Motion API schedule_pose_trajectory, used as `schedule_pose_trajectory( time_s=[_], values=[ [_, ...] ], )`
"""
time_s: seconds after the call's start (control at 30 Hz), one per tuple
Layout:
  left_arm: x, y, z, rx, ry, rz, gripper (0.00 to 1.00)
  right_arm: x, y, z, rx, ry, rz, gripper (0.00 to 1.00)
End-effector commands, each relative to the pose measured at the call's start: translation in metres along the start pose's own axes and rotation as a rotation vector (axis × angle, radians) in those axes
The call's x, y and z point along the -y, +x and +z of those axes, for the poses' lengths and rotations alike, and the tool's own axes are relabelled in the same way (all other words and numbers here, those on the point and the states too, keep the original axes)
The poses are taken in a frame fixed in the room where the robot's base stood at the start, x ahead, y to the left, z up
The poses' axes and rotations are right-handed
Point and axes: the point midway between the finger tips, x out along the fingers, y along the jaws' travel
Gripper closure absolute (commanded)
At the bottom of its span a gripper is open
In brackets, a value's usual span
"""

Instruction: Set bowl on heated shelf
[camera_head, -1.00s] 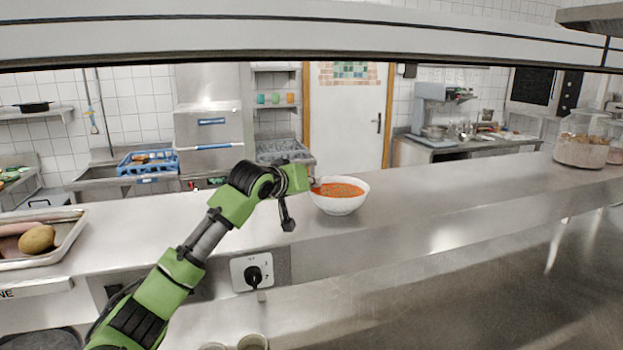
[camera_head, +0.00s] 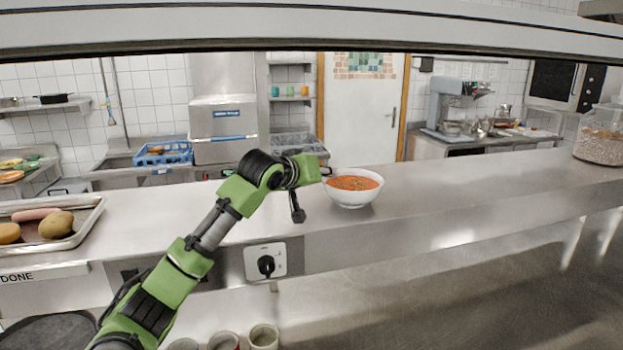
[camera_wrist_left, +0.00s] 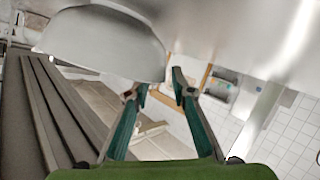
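A white bowl (camera_head: 354,199) of orange-red soup stands upright on the long steel shelf (camera_head: 450,186), right of my left gripper. My left gripper (camera_head: 326,171) is at the bowl's left rim, its tips small and partly hidden in the head view. In the left wrist view, the bowl's pale outer side (camera_wrist_left: 100,45) fills the upper left. There the fingertips of the left gripper (camera_wrist_left: 158,84) are spread with a gap, close to the bowl's edge. Firm contact is not clear. My right gripper is not in view.
A tray of potatoes (camera_head: 88,214) stands at the left, and a glass jar (camera_head: 601,140) at the far right. A control knob (camera_head: 266,264) is on the shelf's front. Several cups (camera_head: 263,336) stand below. A metal beam (camera_head: 300,27) crosses above. Shelf space right of the bowl is clear.

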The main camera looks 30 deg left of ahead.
Motion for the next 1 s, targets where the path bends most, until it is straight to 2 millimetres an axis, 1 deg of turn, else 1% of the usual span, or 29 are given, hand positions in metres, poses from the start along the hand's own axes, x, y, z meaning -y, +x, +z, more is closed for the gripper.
schedule_pose_trajectory(
  time_s=[0.03, 0.2, 0.3, 0.4, 0.5, 0.67, 1.0],
  values=[
    [0.003, -0.008, 0.004, -0.004, 0.003, 0.0, 0.77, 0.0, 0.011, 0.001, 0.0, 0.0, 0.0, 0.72],
    [0.003, -0.045, 0.005, -0.006, 0.003, 0.001, 0.77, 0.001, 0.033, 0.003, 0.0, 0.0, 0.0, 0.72],
    [0.003, -0.066, 0.004, -0.005, 0.002, 0.001, 0.77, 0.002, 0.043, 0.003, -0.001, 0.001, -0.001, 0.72],
    [0.002, -0.083, 0.004, -0.004, 0.003, 0.0, 0.77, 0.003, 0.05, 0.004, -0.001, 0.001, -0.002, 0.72],
    [0.001, -0.095, 0.002, -0.004, 0.0, 0.0, 0.77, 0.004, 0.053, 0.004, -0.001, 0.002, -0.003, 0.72],
    [0.001, -0.104, 0.001, 0.0, 0.0, 0.0, 0.77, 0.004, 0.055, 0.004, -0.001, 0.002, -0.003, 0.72],
    [0.0, -0.104, 0.0, 0.0, -0.001, -0.001, 0.77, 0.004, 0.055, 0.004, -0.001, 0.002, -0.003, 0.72]
  ],
)
